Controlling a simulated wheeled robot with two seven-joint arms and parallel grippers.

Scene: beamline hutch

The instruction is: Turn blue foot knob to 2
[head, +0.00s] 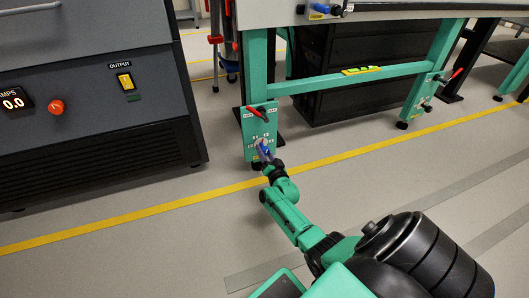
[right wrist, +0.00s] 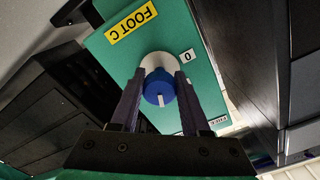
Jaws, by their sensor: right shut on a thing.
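The blue foot knob (right wrist: 158,88) sits on a pale round base on a green plate (right wrist: 110,65) labelled "FOOT C". A white mark on the knob points toward the bottom of the right wrist view. A white "0" label (right wrist: 187,56) is at the upper right of the knob; the other numbers are hidden or too small to read. My right gripper (right wrist: 158,82) is shut on the knob, one dark finger on each side. In the head view the right gripper (head: 265,157) reaches the plate low on the near table leg. My left gripper is not in view.
A red-handled lever (head: 257,111) sticks out just above the knob. A dark power cabinet (head: 100,90) stands at the left. Another footed leg (head: 424,95) with a red lever is at the right. A yellow floor line (head: 130,217) crosses clear floor.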

